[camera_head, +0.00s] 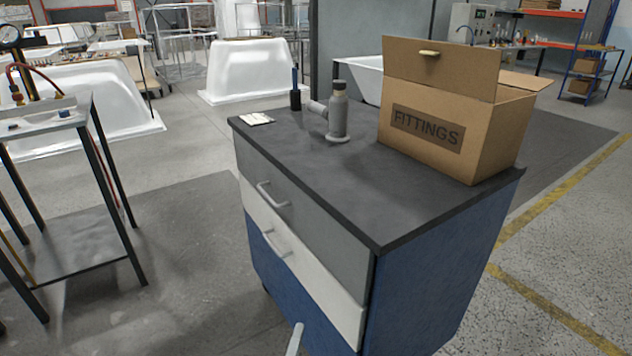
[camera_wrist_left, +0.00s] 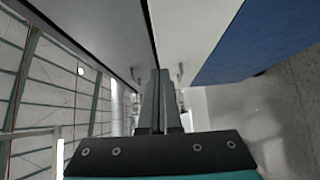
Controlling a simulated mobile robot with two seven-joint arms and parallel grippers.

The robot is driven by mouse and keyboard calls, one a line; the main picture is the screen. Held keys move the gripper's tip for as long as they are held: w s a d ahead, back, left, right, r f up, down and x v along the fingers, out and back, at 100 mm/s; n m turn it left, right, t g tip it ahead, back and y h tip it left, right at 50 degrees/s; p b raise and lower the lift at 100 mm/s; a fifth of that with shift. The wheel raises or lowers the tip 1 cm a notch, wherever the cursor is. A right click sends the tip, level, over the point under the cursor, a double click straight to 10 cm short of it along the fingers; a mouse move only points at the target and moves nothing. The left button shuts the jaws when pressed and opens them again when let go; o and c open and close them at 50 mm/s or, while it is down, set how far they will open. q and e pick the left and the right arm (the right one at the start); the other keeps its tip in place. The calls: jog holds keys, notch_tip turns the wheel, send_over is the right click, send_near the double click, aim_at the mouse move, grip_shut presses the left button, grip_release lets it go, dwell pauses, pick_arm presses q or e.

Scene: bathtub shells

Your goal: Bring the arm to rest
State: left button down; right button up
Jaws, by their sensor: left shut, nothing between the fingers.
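My left gripper shows at the bottom edge of the head view (camera_head: 295,340) as a pale grey fingertip in front of the drawer cabinet (camera_head: 420,295). In the left wrist view my left gripper (camera_wrist_left: 160,75) has its two fingers together with nothing between them. Drawer fronts in grey, white and blue fill the upper part of that view. The cabinet has a grey top drawer with a handle (camera_head: 272,196) and a white drawer with a handle (camera_head: 276,244). The drawers look closed. My right gripper is in neither view.
On the dark cabinet top stand an open cardboard box marked FITTINGS (camera_head: 440,108), a grey pipe fitting (camera_head: 338,115) and a dark pen holder (camera_head: 295,99). A metal stand (camera_head: 105,190) is at the left, with white tub shells (camera_head: 252,68) behind. Floor between stand and cabinet is clear.

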pick_arm(q)
jog(key=s+a+f+m+g+y+p, duration=0.1)
jog(key=s+a+f+m+g+p, duration=0.25)
jog(key=s+f+m, duration=0.35)
jog(key=s+a+f+m+g+p, duration=0.3)
jog(key=s+a+f+g, duration=0.15)
jog(key=f, duration=0.45)
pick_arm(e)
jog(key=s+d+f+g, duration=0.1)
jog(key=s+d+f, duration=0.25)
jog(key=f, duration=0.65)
pick_arm(q)
jog(key=s+a+f+m+g+y+p, duration=0.1)
jog(key=s+a+f+m+g, duration=0.1)
jog(key=s, duration=0.5)
jog(key=s+a+f+m+g+y+p, duration=0.1)
jog(key=s+a+f+m+g+p, duration=0.1)
jog(key=s+a, duration=0.3)
jog(key=s+a+f+m+g+y+p, duration=0.1)
jog(key=s+a+f+m+g, duration=0.2)
jog(key=s, duration=0.6)
jog(key=shift+s+a+f+m, duration=0.2)
jog(key=shift+a+m, duration=0.25)
jog(key=shift+m, duration=0.05)
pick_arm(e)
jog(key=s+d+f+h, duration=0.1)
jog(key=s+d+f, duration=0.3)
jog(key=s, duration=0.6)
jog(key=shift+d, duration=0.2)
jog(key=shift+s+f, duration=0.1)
